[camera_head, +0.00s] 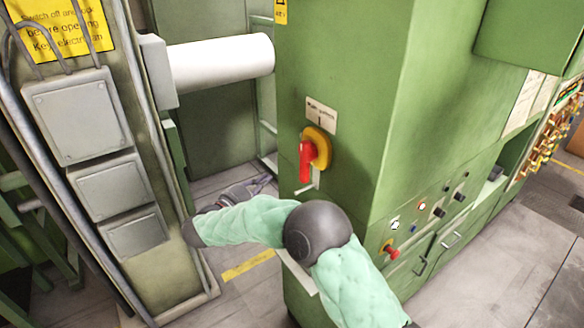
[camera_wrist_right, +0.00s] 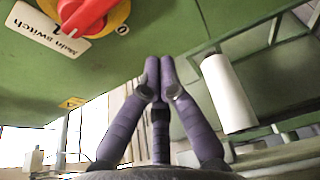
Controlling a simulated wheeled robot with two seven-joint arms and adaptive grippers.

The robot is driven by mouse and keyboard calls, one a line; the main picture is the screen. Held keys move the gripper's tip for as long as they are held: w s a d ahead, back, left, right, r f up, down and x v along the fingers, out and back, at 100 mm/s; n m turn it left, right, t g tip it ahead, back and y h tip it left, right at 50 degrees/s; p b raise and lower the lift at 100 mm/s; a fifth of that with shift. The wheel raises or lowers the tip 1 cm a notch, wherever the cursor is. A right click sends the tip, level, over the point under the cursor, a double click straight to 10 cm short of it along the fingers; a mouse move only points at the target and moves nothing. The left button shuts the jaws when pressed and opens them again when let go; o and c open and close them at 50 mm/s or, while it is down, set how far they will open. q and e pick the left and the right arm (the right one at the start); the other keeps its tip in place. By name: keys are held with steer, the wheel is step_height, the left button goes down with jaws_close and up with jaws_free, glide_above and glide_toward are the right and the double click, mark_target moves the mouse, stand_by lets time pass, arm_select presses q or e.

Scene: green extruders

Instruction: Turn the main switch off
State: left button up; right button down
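The main switch (camera_head: 306,160) is a red handle on a round yellow plate (camera_head: 319,139) on the green cabinet's front. In the head view the handle points down. The right wrist view shows the red handle (camera_wrist_right: 88,12) at top left, with one end near the mark 1; a mark 0 sits to its right. My right gripper (camera_head: 258,184) is left of the switch and apart from it. In the right wrist view its purple fingers (camera_wrist_right: 159,66) meet at the tips, with nothing between them. My left gripper is not in view.
The green cabinet (camera_head: 345,60) carries buttons, including a red one (camera_head: 391,251), lower right. A white roller (camera_head: 222,62) sticks out left of the cabinet. A machine panel with grey boxes (camera_head: 85,112) and a yellow sign (camera_head: 62,28) stands at left. Floor shows between them.

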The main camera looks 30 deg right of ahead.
mark_target(305, 163)
steer(key=shift+d, duration=0.15)
steer(key=d, duration=0.9)
steer(key=shift+p, duration=0.35)
steer(key=shift+d, duration=0.1)
stand_by(0.4)
